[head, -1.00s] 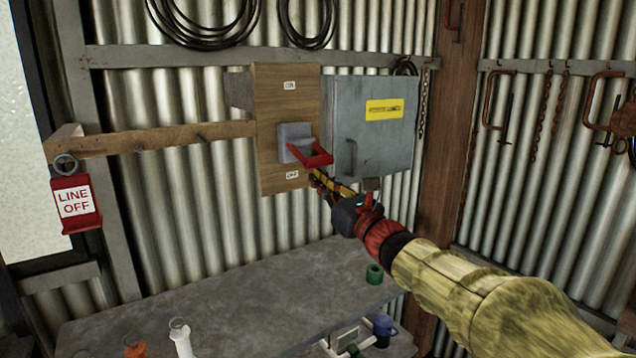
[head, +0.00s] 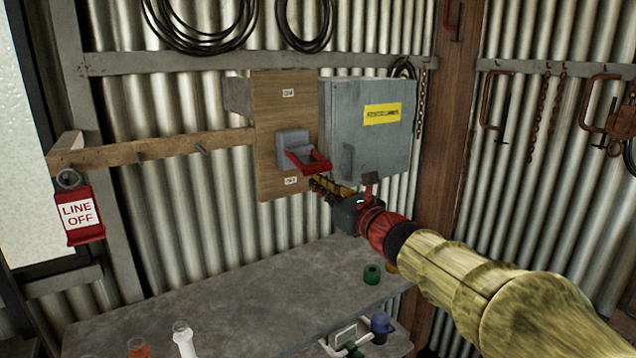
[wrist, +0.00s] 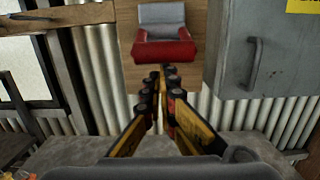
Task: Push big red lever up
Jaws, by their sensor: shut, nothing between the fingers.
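The big red lever (head: 309,162) is a red U-shaped handle on a grey switch block (head: 292,146), fixed to a wooden board (head: 270,185) on the wall. It slopes down and outward, toward the lower of two small labels on the board. In the wrist view the red lever (wrist: 163,51) is straight ahead, just beyond my fingertips. My gripper (head: 316,184) is shut and empty, with its tips just below the lever. The wrist view shows the closed fingertips (wrist: 168,70) at or just under the lever's lower edge; I cannot tell whether they touch.
A grey metal cabinet (head: 368,130) with a handle stands close right of the board. A wooden rail (head: 150,150) runs left, with a red "LINE OFF" tag (head: 78,214) hanging at its end.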

